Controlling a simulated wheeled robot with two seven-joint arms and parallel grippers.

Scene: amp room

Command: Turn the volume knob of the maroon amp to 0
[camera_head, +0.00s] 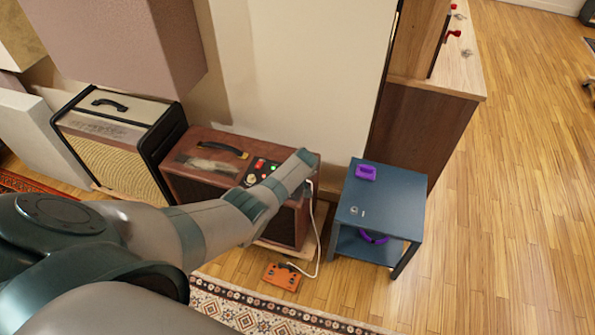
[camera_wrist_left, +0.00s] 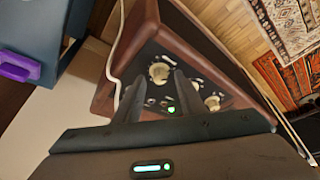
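In the left wrist view the panel shows a large pale knob (camera_wrist_left: 159,72), a second pale knob (camera_wrist_left: 212,103) and a green light (camera_wrist_left: 171,109). My left gripper (camera_wrist_left: 158,84) is open, its fingertips on either side of the first knob's near edge; contact cannot be told. Which knob is volume is not readable.
A cream-and-black amp (camera_head: 110,140) stands to the left. A dark blue side table (camera_head: 385,205) with a purple object (camera_head: 366,172) is to the right. A white cable (camera_head: 317,245) hangs to an orange pedal (camera_head: 282,276) on the floor. Open wooden floor lies at right.

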